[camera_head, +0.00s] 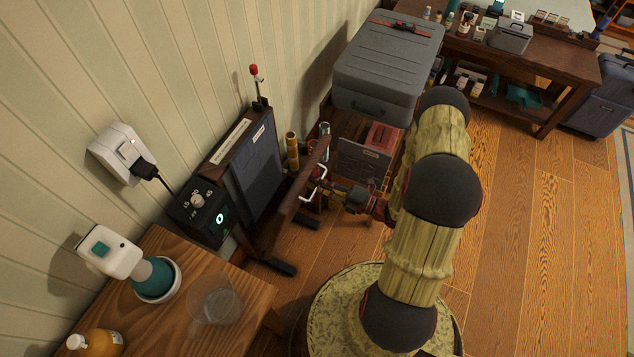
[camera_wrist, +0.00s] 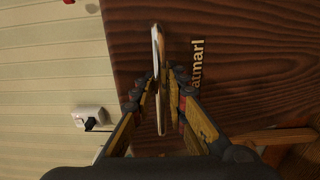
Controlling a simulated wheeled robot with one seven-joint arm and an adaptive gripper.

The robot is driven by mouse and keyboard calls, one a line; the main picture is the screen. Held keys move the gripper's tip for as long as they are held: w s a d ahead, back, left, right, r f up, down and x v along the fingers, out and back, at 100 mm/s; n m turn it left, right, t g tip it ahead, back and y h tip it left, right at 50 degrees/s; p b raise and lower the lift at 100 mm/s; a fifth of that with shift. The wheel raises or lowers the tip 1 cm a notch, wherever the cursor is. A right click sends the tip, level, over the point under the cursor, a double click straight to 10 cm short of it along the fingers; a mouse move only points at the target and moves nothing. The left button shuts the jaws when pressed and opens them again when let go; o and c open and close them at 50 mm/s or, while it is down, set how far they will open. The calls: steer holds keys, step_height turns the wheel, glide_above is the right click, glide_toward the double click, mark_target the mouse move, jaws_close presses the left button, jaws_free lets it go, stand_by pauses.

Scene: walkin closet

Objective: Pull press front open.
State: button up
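The press (camera_head: 252,165) stands against the striped wall with its dark padded face showing. Its brown wooden front (camera_head: 291,199) leans out from the body, leaving a wedge-shaped gap at the top. A pale metal handle (camera_head: 316,182) sits on the outer side of the front. My gripper (camera_head: 330,191) reaches it from the right. In the wrist view, the handle (camera_wrist: 158,55) runs between the narrowed fingers of my gripper (camera_wrist: 163,80), which appear shut on it. The wood grain of the front (camera_wrist: 225,75) fills much of that view, with partly hidden lettering.
A control box (camera_head: 198,212) and a wall plug (camera_head: 125,152) are left of the press. A wooden side table (camera_head: 190,262) with a glass and bottles stands in front. A grey case (camera_head: 390,62) sits behind. Wood floor (camera_head: 520,230) is clear at right.

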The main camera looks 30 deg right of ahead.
steer(key=shift+s+d, duration=0.1)
steer(key=v, duration=1.1)
steer(key=shift+s+d, duration=0.2)
steer(key=shift+s, duration=0.15)
steer(key=shift+c, duration=0.2)
steer(key=shift+d, duration=0.2)
steer(key=shift+c, duration=0.6)
steer(key=shift+t, duration=0.3)
steer(key=s+d, duration=0.1)
steer(key=d, duration=0.1)
steer(key=s+d+f, duration=0.1)
steer(key=s, duration=0.1)
steer(key=s+d+f+b, duration=0.1)
steer(key=d, duration=0.1)
steer(key=shift+s+d, duration=0.3)
steer(key=shift+s, duration=0.05)
jaws_close()
steer(key=b+x, duration=0.5)
steer(key=x, duration=0.9)
steer(key=shift+s+a, duration=0.3)
steer(key=shift+a, duration=0.15)
steer(key=shift+r, duration=0.1)
